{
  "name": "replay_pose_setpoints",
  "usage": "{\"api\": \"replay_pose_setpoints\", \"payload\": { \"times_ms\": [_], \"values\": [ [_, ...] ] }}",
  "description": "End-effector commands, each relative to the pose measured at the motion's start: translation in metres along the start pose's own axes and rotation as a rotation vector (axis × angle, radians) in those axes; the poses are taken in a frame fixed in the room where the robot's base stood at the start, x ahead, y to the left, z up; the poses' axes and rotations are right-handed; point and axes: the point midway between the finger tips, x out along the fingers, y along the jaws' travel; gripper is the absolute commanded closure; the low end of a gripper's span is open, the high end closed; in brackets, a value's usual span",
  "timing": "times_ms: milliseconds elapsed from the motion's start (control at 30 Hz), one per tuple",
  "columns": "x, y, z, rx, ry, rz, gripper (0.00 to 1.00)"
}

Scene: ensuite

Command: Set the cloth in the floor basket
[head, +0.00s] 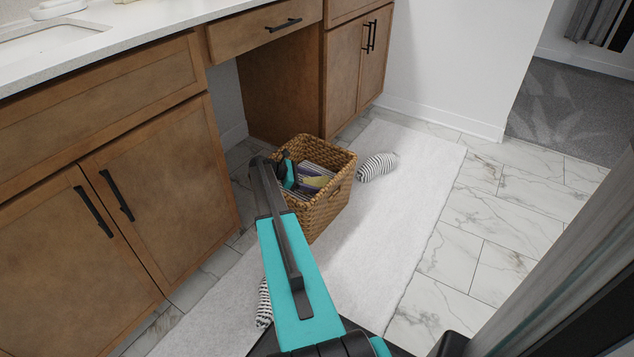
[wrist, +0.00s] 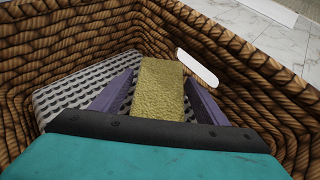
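The floor basket (head: 328,208) is a brown woven box standing on the white rug, and its woven wall (wrist: 85,30) surrounds the wrist view. The cloth (wrist: 160,88) is a yellow, rough-textured piece inside the basket. My gripper (wrist: 160,80) reaches down into the basket. Its two purple fingers lie on either side of the cloth, their tips against its edges, and it looks shut on it. Under and left of the cloth is a grey-and-white patterned item (wrist: 70,95). In the head view my gripper (head: 312,174) is partly hidden by the rim and my arm.
A striped slipper (head: 377,166) lies on the rug (head: 410,190) right of the basket. A second striped item (head: 264,303) is partly hidden beside my arm. Wooden cabinets (head: 150,185) with a white counter stand on the left. Marble-look floor on the right is clear.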

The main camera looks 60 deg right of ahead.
Motion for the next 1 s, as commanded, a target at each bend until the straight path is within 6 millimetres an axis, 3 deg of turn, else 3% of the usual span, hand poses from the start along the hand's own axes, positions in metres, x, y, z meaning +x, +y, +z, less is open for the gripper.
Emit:
{"api": "replay_pose_setpoints", "payload": {
  "times_ms": [467,1000],
  "values": [
    [-0.002,0.0,0.001,0.0,0.0,0.001,0.29],
    [-0.064,0.001,0.004,-0.001,0.0,0.002,0.29]
  ]
}}
